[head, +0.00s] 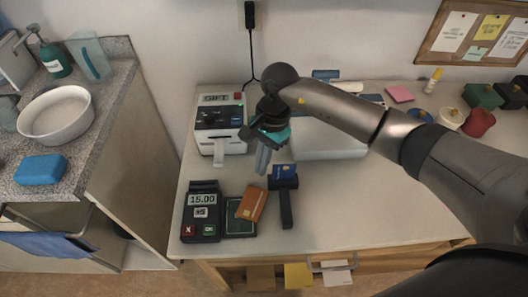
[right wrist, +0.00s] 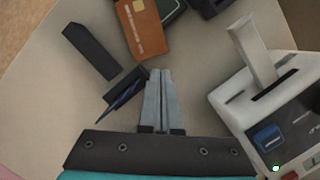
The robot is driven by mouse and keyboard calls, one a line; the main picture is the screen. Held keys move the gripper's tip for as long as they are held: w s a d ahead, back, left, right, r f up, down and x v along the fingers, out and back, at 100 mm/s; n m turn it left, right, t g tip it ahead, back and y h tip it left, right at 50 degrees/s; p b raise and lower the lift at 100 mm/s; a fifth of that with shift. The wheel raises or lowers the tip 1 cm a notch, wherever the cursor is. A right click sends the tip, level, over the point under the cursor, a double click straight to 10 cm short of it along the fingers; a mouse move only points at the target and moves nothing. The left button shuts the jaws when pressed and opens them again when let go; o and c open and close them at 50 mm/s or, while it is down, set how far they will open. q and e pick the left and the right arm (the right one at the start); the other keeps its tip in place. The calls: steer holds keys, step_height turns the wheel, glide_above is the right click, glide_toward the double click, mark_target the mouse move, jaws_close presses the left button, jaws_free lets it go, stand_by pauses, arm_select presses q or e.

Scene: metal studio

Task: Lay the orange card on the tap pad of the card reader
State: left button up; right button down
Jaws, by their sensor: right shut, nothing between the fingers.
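The orange card (head: 252,203) lies at a slant with its lower left part over the dark tap pad (head: 240,230) and its upper right part beyond the pad's edge. I cannot tell whether it lies flat. The pad is beside the dark card reader (head: 201,228), whose screen shows 15.00. My right gripper (head: 262,168) is above the table, behind the card and apart from it, its fingers together and empty. The right wrist view shows the closed fingers (right wrist: 157,75), the card (right wrist: 141,28) and a corner of the pad (right wrist: 173,10). My left gripper is not in view.
A black stand (head: 287,205) with a blue card (head: 284,171) is just right of the orange card. A white printer (head: 219,128) with a paper strip stands behind. The front right of the table is clear. A counter with a bowl (head: 56,115) is at left.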

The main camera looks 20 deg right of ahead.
mark_target(251, 188)
steer(key=shift+x, duration=1.85)
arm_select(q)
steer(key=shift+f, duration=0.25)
arm_select(e)
steer(key=shift+s+a, duration=0.25)
steer(key=shift+a, duration=0.3)
steer(key=shift+s+a, duration=0.3)
steer(key=shift+a, duration=0.2)
steer(key=shift+r, duration=0.15)
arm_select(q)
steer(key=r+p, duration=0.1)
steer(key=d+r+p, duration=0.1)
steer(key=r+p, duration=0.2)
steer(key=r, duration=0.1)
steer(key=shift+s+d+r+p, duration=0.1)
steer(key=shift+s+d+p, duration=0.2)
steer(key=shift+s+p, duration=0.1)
arm_select(e)
steer(key=v, duration=0.9)
steer(key=shift+d+r, duration=0.15)
steer(key=shift+r, duration=0.25)
